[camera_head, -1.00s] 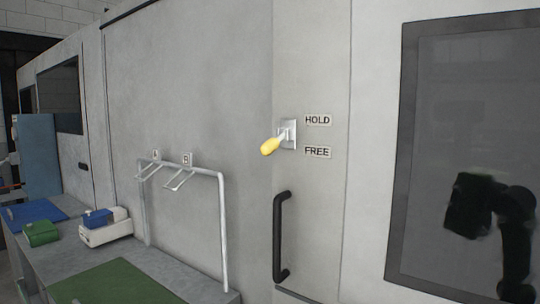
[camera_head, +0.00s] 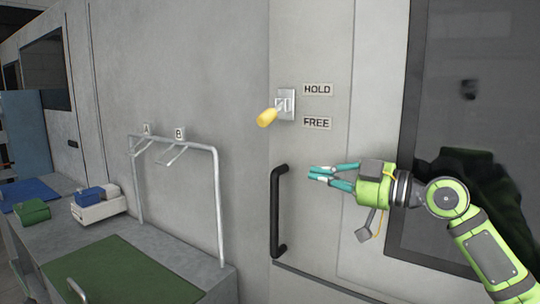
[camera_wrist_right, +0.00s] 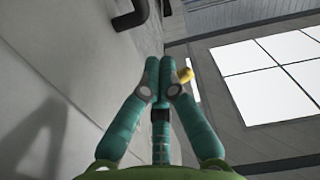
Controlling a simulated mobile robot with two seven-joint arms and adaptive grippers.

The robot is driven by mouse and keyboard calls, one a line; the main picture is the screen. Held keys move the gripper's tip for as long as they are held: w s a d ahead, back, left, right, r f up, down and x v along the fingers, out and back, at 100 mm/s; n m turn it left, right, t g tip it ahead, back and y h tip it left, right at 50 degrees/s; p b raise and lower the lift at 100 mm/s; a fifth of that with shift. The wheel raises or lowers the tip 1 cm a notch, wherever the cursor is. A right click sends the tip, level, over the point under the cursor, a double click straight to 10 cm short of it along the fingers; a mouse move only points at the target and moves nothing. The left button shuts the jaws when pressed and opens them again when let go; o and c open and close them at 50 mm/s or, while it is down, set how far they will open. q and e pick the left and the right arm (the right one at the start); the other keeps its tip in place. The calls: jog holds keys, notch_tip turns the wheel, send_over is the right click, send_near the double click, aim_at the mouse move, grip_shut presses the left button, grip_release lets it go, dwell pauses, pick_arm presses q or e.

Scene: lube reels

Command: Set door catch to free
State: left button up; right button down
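The door catch is a pale metal plate (camera_head: 286,103) with a lever ending in a yellow knob (camera_head: 267,118). The lever juts out from the plate, its knob down and left in the head view; I cannot tell its exact setting. A HOLD label (camera_head: 318,90) is to the right of the plate, with a FREE label (camera_head: 316,122) below it. My right gripper (camera_head: 312,172) is below and right of the knob, apart from it, its fingertips together and empty. In the right wrist view the knob (camera_wrist_right: 185,75) shows just beyond the fingertips (camera_wrist_right: 159,64). My left gripper is out of view.
A black door handle (camera_head: 279,210) stands below the catch, left of my right gripper. A dark window (camera_head: 440,60) is on the right. At left, a bench holds a hook rack (camera_head: 218,200), a green mat (camera_head: 110,275) and small bins (camera_head: 98,205).

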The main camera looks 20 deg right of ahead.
jog(key=n+t+y, duration=0.1)
jog(key=n+y, duration=0.1)
send_near(270, 116)
jog(key=s+d+r, duration=0.3)
jog(key=s, duration=0.3)
jog(key=w+d+f+p+x, duration=0.1)
jog(key=f+p+x, duration=0.1)
jog(key=p+x, duration=0.5)
jog(key=w+a, duration=0.4)
jog(key=shift+w+r+y+p, duration=0.25)
jog(key=shift+w+y+p, duration=0.05)
jog(key=shift+p, duration=0.1)
jog(key=b, duration=0.1)
jog(key=f+n+b, duration=0.1)
jog(key=b, duration=0.1)
jog(key=shift+w+a+f, duration=0.15)
jog(key=shift+w+f, duration=0.1)
jog(key=shift+f+n+b, duration=0.1)
jog(key=shift+n+b, duration=0.5)
jog(key=shift+w+d, duration=0.1)
jog(key=shift+d, duration=0.1)
